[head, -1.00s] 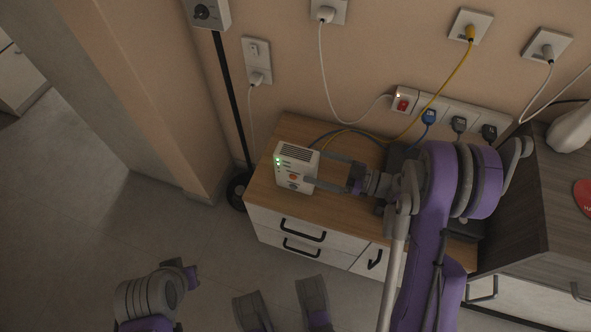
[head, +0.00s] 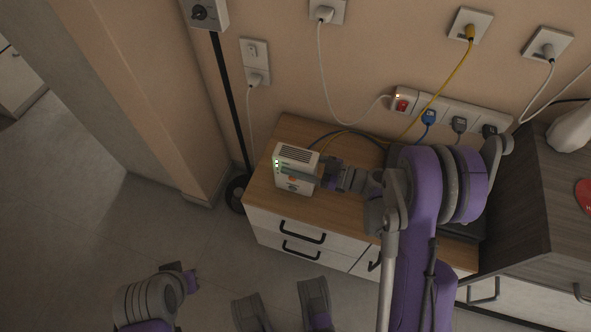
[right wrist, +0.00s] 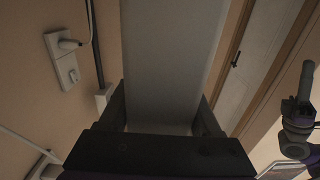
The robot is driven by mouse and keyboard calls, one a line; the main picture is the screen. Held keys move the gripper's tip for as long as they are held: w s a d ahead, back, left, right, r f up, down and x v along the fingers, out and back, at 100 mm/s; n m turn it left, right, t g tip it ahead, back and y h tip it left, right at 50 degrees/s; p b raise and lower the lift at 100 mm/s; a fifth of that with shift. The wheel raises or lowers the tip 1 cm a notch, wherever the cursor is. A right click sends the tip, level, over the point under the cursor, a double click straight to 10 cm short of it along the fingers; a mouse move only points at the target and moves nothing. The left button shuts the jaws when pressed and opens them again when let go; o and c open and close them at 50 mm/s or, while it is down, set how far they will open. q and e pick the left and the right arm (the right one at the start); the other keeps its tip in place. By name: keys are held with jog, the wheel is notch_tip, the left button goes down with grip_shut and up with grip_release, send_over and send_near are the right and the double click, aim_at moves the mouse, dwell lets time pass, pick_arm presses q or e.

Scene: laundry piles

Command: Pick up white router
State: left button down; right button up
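The white router (head: 291,160) stands upright on the wooden top of a low cabinet, with vents on top and green lights on its front. My right gripper (head: 302,172) comes at it from the right, with one finger across its front face; the other finger is mostly hidden. In the right wrist view, the router's pale face (right wrist: 172,60) fills the space between the two dark fingers of the right gripper (right wrist: 163,110). The fingers lie close along both sides; whether they press on it cannot be told.
The wooden cabinet top (head: 262,196) has bare space in front of the router. A black cable and a yellow cable (head: 445,85) run behind it to wall sockets. A power strip (head: 440,110) is on the wall. A darker cabinet (head: 510,215) stands at right.

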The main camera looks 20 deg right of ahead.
grip_shut()
